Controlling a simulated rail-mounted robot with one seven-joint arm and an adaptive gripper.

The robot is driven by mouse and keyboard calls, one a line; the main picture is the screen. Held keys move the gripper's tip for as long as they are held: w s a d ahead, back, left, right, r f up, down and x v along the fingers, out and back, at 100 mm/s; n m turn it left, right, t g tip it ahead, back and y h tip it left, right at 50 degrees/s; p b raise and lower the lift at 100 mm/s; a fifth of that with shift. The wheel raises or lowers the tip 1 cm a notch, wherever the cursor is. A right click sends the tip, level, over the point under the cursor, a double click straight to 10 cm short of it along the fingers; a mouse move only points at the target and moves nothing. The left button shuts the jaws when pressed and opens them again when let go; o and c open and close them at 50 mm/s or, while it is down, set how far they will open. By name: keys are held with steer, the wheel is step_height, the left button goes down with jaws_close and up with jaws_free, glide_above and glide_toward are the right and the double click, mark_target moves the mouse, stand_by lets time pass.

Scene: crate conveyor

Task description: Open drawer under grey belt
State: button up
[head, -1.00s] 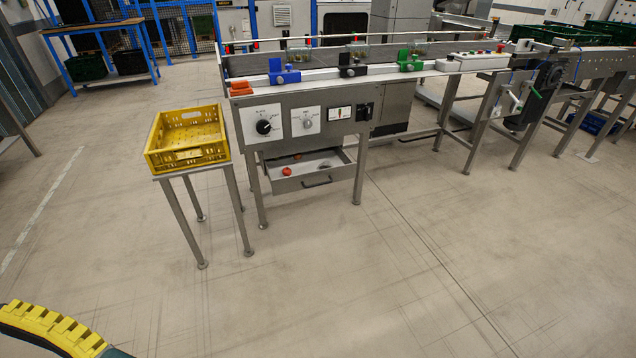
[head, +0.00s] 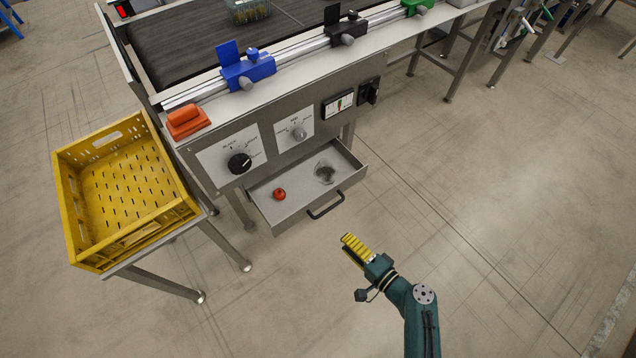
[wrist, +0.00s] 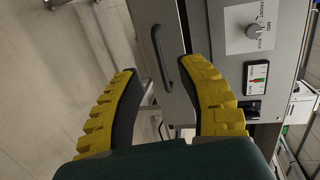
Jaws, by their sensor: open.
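The grey metal drawer (head: 298,206) under the grey belt (head: 190,45) stands pulled out from the conveyor's front. A red round object (head: 279,194) and a small clear container with dark contents (head: 324,172) lie in it. Its dark bar handle (head: 326,206) is on the front panel. My gripper (head: 352,246), with yellow ridged fingers, is in front of the drawer, right of and nearer than the handle, apart from it. In the wrist view the fingers (wrist: 165,85) are spread and empty, and the handle (wrist: 174,57) lies beyond the gap between them.
A yellow crate (head: 75,215) sits on a stand left of the drawer. Above the drawer are a panel with knobs (head: 240,163), an orange block (head: 188,122) and blue (head: 247,72), black and green clamps. The floor in front is clear.

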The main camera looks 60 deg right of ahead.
steer(key=m+h, duration=0.1)
glide_toward(328, 209)
steer(key=shift+g, duration=0.4)
steer(key=b+x, duration=0.2)
steer(key=x, duration=0.3)
steer(key=b+x, duration=0.2)
steer(key=x, duration=0.3)
steer(key=shift+w+a, duration=0.2)
steer(key=shift+w, duration=0.05)
steer(key=shift+c, duration=0.2)
jaws_close()
steer(key=shift+s, duration=0.1)
